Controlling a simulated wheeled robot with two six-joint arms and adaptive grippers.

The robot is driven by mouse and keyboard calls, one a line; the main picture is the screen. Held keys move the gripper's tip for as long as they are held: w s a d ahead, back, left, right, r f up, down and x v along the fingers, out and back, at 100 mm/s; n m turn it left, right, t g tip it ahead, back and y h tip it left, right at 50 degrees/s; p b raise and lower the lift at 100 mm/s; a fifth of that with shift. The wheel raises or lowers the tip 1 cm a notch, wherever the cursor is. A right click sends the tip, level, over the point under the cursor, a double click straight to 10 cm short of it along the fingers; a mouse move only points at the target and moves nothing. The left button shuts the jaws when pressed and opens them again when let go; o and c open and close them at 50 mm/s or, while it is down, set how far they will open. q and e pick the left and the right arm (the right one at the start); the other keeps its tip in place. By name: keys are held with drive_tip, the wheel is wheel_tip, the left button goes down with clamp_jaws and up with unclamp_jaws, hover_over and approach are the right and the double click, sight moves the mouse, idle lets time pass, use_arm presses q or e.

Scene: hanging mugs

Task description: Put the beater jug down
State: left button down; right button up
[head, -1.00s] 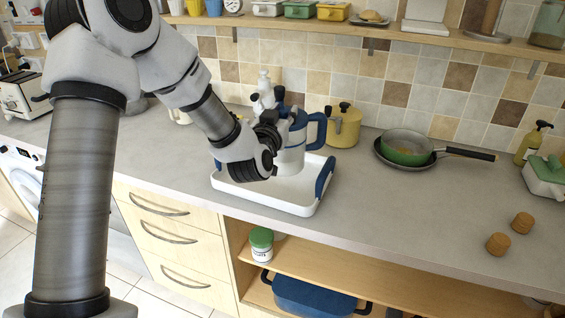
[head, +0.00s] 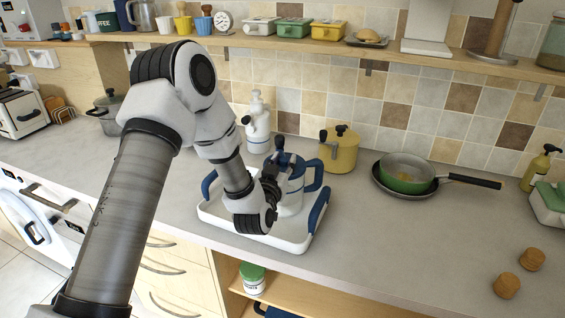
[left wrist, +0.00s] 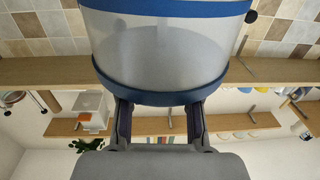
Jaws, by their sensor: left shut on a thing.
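The beater jug (head: 293,188) is pale with blue bands and a blue handle on its right. My left gripper (head: 270,187) is shut on its near left side and partly hides it. The jug is upright within the outline of a white tray (head: 285,243) with blue handles. I cannot tell if its base touches the tray floor. In the left wrist view the jug (left wrist: 170,50) fills the upper middle, with the gripper fingers (left wrist: 160,118) against its blue band. My right gripper is not in view.
A yellow pot (head: 340,152) stands behind the jug, and a white dispenser-like item (head: 258,125) stands behind the tray. A green pan (head: 405,175) is on the right. Two cork-coloured stoppers (head: 507,285) lie at the front right. The counter (head: 400,240) between is clear.

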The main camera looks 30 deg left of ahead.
use_arm(q)
drive_tip(key=shift+f, duration=0.15)
drive_tip(key=shift+s+f, duration=0.1)
drive_tip(key=c, duration=0.8)
unclamp_jaws()
drive_tip(key=shift+d, duration=0.1)
drive_tip(key=b+v, duration=0.1)
drive_tip(key=v, duration=1.1)
